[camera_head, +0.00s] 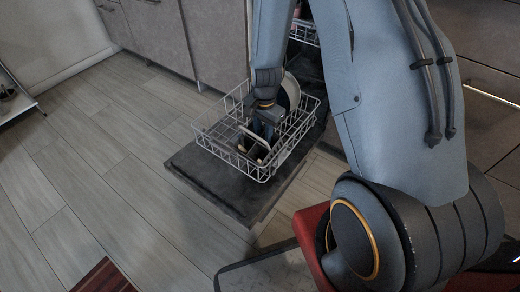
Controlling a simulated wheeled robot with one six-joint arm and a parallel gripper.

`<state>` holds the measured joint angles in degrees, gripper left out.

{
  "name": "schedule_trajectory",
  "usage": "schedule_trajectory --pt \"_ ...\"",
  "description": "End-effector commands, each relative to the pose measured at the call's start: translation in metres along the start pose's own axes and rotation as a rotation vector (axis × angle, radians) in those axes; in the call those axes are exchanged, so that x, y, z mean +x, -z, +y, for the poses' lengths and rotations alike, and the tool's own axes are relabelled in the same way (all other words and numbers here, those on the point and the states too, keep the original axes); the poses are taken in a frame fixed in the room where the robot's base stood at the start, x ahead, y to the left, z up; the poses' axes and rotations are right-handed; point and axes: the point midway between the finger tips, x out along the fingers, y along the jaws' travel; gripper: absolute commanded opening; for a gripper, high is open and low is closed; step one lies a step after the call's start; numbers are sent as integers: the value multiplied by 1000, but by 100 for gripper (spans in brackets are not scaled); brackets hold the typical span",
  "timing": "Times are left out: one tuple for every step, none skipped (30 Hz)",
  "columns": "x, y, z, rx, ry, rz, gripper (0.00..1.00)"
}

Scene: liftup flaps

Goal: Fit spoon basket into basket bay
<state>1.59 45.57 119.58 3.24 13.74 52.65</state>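The lower dishwasher rack (212,148) is a white wire basket. It is pulled out over the open dark door (213,184). My gripper (264,128) points down inside the rack, near its middle. Pale curved pieces (254,139) and dark shapes lie at and just below its fingertips. I cannot tell whether these are the spoon basket or dishes. The basket bay cannot be made out at this size. The fingers are too small and dark to tell whether they are open or shut on something.
A plate (291,90) stands at the back of the rack, behind my gripper. An upper rack (304,33) shows partly behind my arm. Grey cabinets (218,38) line the back. The wooden floor (105,165) at left is clear, with a striped rug (104,277) at the bottom.

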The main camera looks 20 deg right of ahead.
Motion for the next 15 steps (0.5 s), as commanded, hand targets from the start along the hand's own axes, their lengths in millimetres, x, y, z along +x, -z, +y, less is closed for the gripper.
schedule_trajectory --pt "0 0 0 0 1 0 25" --pt "0 0 0 0 1 0 25" --pt "-1 0 0 1 1 0 25" --pt "-1 0 0 1 1 0 25" --pt "-1 0 0 1 1 0 23" --pt "-1 0 0 1 1 0 17" --pt "-1 0 0 1 1 0 12" --pt "-1 0 0 1 0 0 6" --pt "-1 0 0 1 0 0 0" --pt "-1 0 0 1 0 0 0" --pt "-1 0 0 1 0 0 0" --pt "-1 0 0 1 0 0 0" --pt "-1 0 0 1 0 0 0" --pt "-1 0 0 1 0 0 0" --pt "-1 0 0 1 0 0 0"
